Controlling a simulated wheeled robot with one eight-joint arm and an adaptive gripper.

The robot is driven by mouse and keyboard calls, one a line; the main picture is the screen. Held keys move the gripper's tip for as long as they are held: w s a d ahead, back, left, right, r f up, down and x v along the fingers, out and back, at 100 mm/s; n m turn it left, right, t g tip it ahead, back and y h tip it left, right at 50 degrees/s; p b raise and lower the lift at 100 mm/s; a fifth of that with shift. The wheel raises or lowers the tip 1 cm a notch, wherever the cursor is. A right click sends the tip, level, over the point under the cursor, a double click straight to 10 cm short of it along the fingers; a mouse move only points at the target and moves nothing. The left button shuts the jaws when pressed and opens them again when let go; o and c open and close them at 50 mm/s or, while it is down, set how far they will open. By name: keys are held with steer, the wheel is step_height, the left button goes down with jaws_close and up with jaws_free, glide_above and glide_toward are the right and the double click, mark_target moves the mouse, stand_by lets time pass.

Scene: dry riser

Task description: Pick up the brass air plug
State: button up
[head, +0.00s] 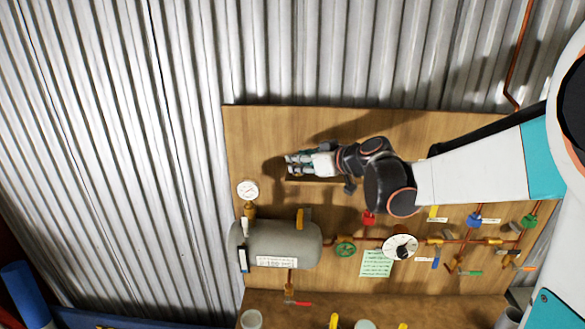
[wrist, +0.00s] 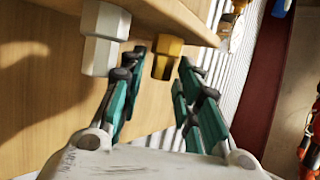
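The brass air plug (wrist: 168,55) is a short gold-yellow hexagonal piece against a narrow wooden shelf (wrist: 185,14) in the wrist view. A pale silver hexagonal plug (wrist: 104,40) is beside it to the left. My gripper (wrist: 163,66) is open, with its teal fingers on either side of the brass plug in the picture. I see no clear contact, and I cannot tell how deep the plug sits between the fingertips. In the head view my gripper (head: 291,163) points left just above the shelf (head: 330,182), and the brass plug cannot be made out there.
The wooden board (head: 255,135) carries a grey tank (head: 280,240), a pressure gauge (head: 247,190), a dial (head: 400,247) and copper pipes with coloured valves below the shelf. The silver plug is close to my left finger. The board above the shelf is bare.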

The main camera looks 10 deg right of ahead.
steer(key=shift+s, duration=0.15)
steer(key=shift+c, duration=0.6)
steer(key=c, duration=0.6)
steer(key=shift+r, duration=0.1)
